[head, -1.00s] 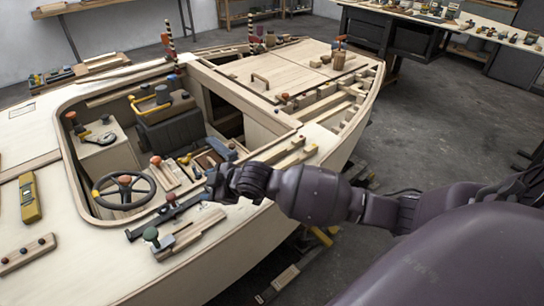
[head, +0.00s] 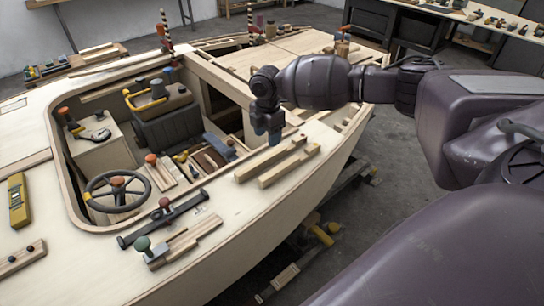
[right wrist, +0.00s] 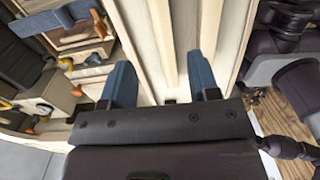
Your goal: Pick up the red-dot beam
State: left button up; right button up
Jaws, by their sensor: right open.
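Two pale wooden beams lie side by side on the hull's right side deck in the head view: a left one (head: 262,160) and a right one (head: 290,165). I see no clear red dot on either. Both run away from the gripper in the right wrist view, the left one (right wrist: 163,38) and the right one (right wrist: 209,28). My right gripper (head: 267,137) points down with blue fingers apart, just beyond and above the beams' far part. In the right wrist view its fingers (right wrist: 160,64) are open and empty. My left gripper is not in view.
A dark clamp bar (head: 165,218) and short wood strips (head: 187,242) lie on the near deck. A steering wheel (head: 118,190) stands in the open cockpit to the left. A wooden strip with small dark reddish dots (head: 20,258) and a yellow level (head: 18,205) lie at the far left.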

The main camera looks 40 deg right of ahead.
aim_at(268, 156)
jog(key=f, duration=0.4)
jog(key=f+b, duration=0.1)
jog(key=f, duration=0.4)
jog(key=shift+s+a, duration=0.15)
jog(key=shift+s, duration=0.05)
jog(key=shift+r, duration=0.15)
grip_shut()
jog(key=shift+r, duration=0.15)
